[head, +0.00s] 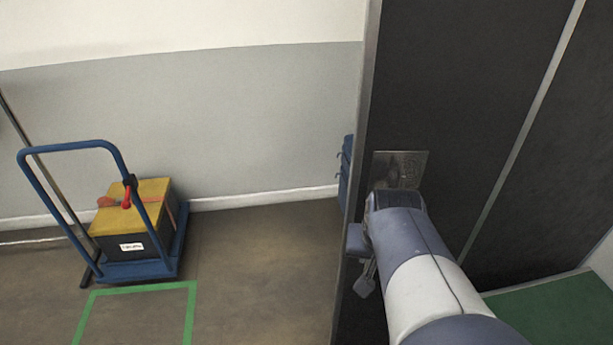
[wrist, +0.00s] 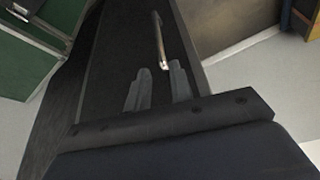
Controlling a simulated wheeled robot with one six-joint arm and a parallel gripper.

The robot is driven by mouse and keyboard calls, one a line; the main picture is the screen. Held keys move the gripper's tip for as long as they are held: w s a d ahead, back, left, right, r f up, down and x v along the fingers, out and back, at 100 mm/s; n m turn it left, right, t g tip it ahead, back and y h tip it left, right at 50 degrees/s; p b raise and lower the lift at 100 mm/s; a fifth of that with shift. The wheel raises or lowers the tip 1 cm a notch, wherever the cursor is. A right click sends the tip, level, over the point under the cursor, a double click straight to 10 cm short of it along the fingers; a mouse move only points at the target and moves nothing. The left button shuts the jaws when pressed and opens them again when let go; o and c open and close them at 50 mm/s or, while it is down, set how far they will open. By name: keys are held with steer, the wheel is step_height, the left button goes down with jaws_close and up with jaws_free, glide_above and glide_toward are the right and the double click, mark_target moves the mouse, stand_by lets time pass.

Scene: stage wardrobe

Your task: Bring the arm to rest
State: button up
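My arm (head: 425,275) reaches from the lower right towards a tall dark panel (head: 460,90) in the head view. My gripper shows small and partly hidden past the wrist there. In the wrist view, my gripper (wrist: 160,68) has its two grey fingers apart with nothing seen held between them. A slim metal handle (wrist: 158,35) on a dark surface lies just ahead of the fingertips. Its near end appears between the tips in the picture; I cannot tell whether they touch.
A blue trolley (head: 140,270) carries a yellow-topped box (head: 150,195) at left, behind a green floor outline (head: 190,310). A metal plate (head: 400,168) is on the dark panel. A green surface (head: 560,310) lies at lower right. Floor between trolley and panel is clear.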

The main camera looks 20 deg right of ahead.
steer(key=shift+f, duration=0.15)
steer(key=b+x, duration=0.2)
steer(key=x, duration=0.8)
steer(key=shift+w+f, duration=0.2)
steer(key=shift+f, duration=0.05)
steer(key=shift+d, duration=0.1)
